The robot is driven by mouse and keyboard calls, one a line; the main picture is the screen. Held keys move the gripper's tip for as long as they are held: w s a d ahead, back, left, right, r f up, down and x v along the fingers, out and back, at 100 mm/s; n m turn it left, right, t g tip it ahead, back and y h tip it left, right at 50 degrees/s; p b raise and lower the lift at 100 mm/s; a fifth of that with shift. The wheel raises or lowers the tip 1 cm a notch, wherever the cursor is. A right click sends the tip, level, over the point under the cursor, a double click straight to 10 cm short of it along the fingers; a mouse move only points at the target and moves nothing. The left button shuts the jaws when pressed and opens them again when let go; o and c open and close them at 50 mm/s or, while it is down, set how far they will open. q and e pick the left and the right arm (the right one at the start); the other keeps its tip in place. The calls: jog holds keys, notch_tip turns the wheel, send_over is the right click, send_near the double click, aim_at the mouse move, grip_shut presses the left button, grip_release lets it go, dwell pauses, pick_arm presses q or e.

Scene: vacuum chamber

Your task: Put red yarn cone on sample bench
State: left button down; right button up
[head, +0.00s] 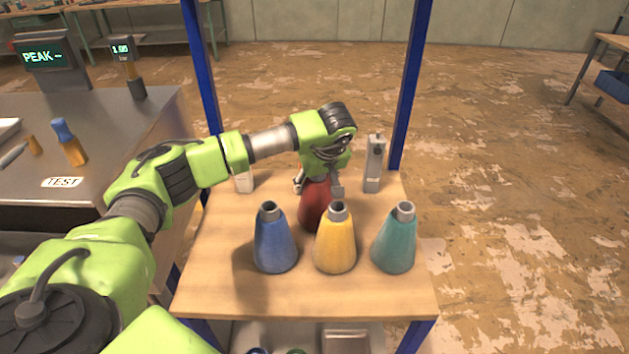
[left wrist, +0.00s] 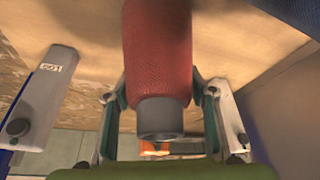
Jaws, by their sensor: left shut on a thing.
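The red yarn cone (head: 313,207) stands on the wooden shelf (head: 225,270), behind the yellow cone. My left gripper (head: 319,187) is shut on its upper part from above and behind. In the left wrist view the red cone (left wrist: 160,65) sits between the two fingers (left wrist: 162,115), its grey tip pointing at the palm. Its lower part is partly hidden by the yellow cone in the head view. The metal bench (head: 110,115) at the left carries a TEST label. My right gripper is not in view.
A blue cone (head: 274,240), a yellow cone (head: 335,242) and a teal cone (head: 395,240) stand along the shelf front. A grey upright device (head: 374,165) stands at the back right. Blue posts (head: 409,85) rise at the shelf's back corners. A screwdriver-like tool (head: 70,143) lies on the bench.

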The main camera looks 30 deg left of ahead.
aim_at(322, 182)
pick_arm(q)
jog(key=shift+r, duration=0.1)
jog(key=c, duration=0.9)
grip_release()
jog(key=shift+d+r, duration=0.1)
jog(key=shift+s+d+r, duration=0.1)
jog(key=shift+d+r, duration=0.05)
jog(key=shift+r, duration=0.15)
jog(key=b+v, duration=0.3)
jog(key=v, duration=0.6)
jog(key=shift+s+d+r, duration=0.1)
jog(key=shift+d+r, duration=0.05)
jog(key=shift+r, duration=0.2)
jog(key=shift+s+d+r, duration=0.2)
jog(key=shift+s+r, duration=0.05)
jog(key=shift+r, duration=0.4)
